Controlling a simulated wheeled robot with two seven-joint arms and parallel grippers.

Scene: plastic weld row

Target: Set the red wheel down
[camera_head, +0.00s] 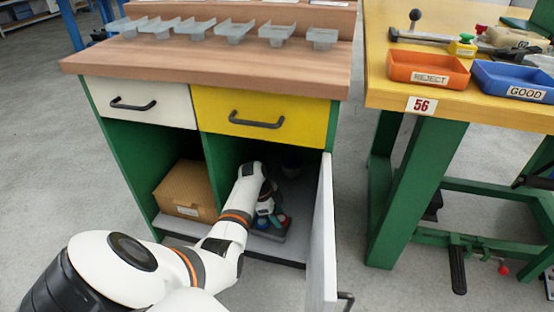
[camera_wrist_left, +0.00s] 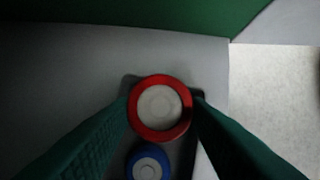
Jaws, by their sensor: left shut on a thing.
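The red wheel (camera_wrist_left: 160,108), a red ring with a pale centre, is between the two green-tinted fingers of my left gripper (camera_wrist_left: 162,102) in the left wrist view. The gripper is shut on it. In the head view my left gripper (camera_head: 268,206) is low inside the open right-hand compartment of the cabinet, and a bit of red (camera_head: 281,218) shows by the fingertips. A blue wheel (camera_wrist_left: 148,166) is just below the red one in the wrist view, on a dark tray (camera_wrist_left: 189,150). I cannot tell whether the red wheel touches the tray. My right gripper is not in view.
The white cabinet door (camera_head: 322,245) stands open just right of my left arm. A cardboard box (camera_head: 185,190) is in the left compartment. Above are a white drawer (camera_head: 140,101) and a yellow drawer (camera_head: 262,115). A yellow-topped bench (camera_head: 385,85) stands to the right.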

